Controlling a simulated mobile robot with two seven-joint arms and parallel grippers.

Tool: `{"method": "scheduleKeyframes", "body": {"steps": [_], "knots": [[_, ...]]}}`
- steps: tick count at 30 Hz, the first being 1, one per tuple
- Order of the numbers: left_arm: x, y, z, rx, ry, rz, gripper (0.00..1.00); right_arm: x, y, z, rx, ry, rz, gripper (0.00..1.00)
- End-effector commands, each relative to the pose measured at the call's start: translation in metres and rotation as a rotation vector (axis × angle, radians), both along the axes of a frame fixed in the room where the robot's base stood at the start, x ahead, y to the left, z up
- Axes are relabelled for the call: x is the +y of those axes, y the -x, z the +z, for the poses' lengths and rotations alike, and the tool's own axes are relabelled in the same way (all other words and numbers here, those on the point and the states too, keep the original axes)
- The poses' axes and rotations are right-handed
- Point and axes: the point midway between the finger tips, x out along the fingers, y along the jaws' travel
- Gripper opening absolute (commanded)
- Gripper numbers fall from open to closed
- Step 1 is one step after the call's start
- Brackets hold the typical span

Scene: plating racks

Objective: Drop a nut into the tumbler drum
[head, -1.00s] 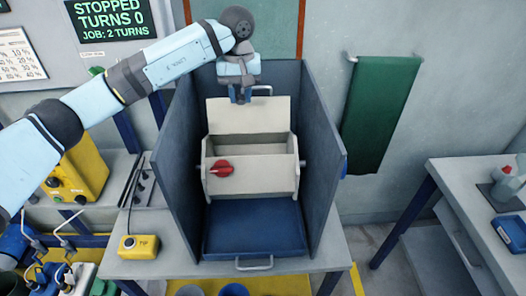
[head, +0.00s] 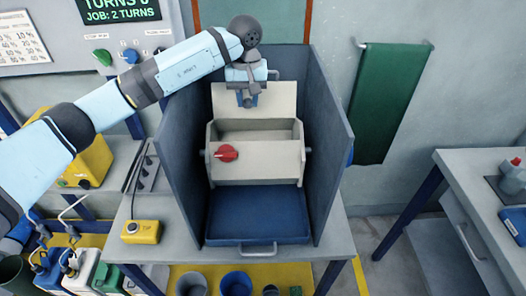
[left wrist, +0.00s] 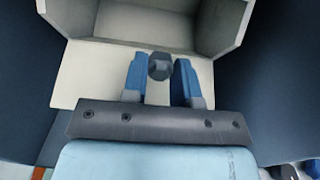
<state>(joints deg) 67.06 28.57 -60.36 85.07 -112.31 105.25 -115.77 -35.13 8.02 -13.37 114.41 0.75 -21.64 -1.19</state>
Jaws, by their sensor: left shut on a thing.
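The tumbler drum (head: 255,170) is a cream box with a red knob (head: 225,153) on its front. Its lid (head: 281,98) stands raised at the back and its opening faces up. My left gripper (head: 248,101) is over the lid, behind the opening in the head view. In the left wrist view its blue fingers (left wrist: 161,78) are shut on a dark grey nut (left wrist: 160,66). Beyond the nut, the drum's hollow inside (left wrist: 150,22) shows at the top of that view. My right gripper is not in view.
Tall grey-blue panels (head: 327,145) flank the drum on both sides. A blue tray (head: 258,214) lies in front below it. A yellow button box (head: 141,232) sits at the bench's left front. A side table (head: 485,190) stands at the right.

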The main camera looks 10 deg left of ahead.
Motion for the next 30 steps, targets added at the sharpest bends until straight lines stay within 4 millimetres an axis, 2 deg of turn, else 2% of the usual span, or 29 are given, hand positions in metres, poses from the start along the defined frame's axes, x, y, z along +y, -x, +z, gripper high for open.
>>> {"method": "scheduleKeyframes", "body": {"steps": [1, 4, 5, 13, 17, 20, 30], "knots": [[0.0, 0.0, 0.0, 0.0, 0.0, 0.0, 0.29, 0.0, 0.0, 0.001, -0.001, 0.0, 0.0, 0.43], [0.0, 0.0, 0.0, 0.0, 0.0, 0.0, 0.52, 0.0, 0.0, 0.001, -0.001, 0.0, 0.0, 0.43], [0.0, 0.0, 0.0, 0.0, 0.0, 0.0, 0.57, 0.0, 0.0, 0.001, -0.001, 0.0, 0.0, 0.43], [0.0, 0.0, 0.001, 0.0, 0.0, 0.0, 0.57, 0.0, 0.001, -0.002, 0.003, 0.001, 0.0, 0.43], [0.0, -0.001, 0.01, -0.003, 0.0, 0.001, 0.57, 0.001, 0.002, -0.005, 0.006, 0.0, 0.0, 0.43], [0.0, -0.001, 0.026, -0.004, 0.0, 0.001, 0.57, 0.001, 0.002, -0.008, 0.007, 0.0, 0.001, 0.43], [0.0, -0.001, 0.103, -0.005, 0.001, 0.0, 0.57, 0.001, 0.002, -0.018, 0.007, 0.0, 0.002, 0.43]]}}
